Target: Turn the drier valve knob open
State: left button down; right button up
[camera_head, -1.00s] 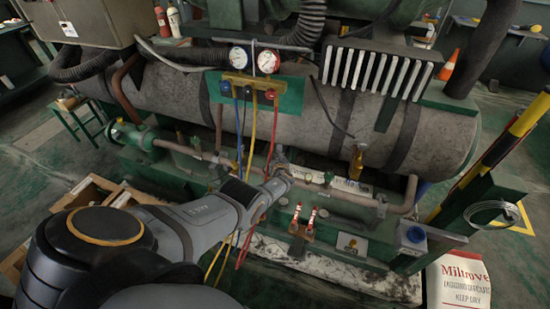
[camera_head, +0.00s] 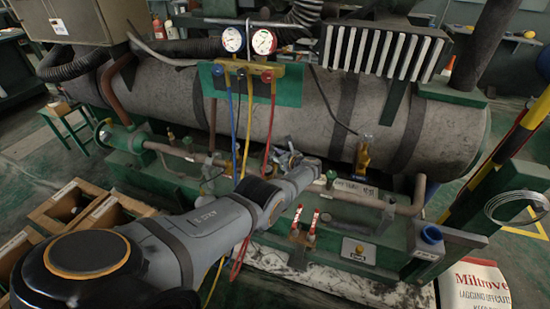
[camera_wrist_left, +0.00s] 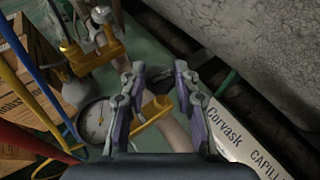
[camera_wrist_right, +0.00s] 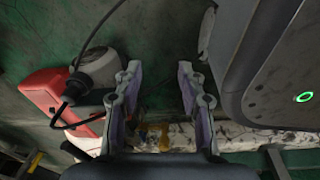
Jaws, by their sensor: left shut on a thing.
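My left gripper (camera_head: 288,162) reaches in from the left to the pipework in front of the big grey tank (camera_head: 330,110). In the left wrist view its fingers (camera_wrist_left: 160,75) stand a little apart, with a yellow piece (camera_wrist_left: 155,108) between them. This looks like the valve knob it is shut on, but most of it is hidden. In the head view the gripper covers that spot. My right gripper (camera_wrist_right: 160,70) shows only in the right wrist view. It is open, and nothing is held between its fingers.
Two round gauges (camera_head: 247,40) sit above a yellow manifold with blue, yellow and red hoses. Two red-handled valves (camera_head: 305,226) stand on the front ledge. Wooden crates (camera_head: 85,212) lie at left. A coil of wire (camera_head: 517,205) hangs at right.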

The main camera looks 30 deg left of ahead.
pick_arm(q)
jog(key=shift+r, duration=0.1)
jog(key=c, duration=1)
grip_release()
jog(key=shift+d, duration=0.1)
jog(key=shift+s+d, duration=0.1)
jog(key=shift+d, duration=0.35)
jog(key=v, duration=1.1)
jog(key=shift+s+r, duration=0.1)
jog(key=shift+a, duration=0.1)
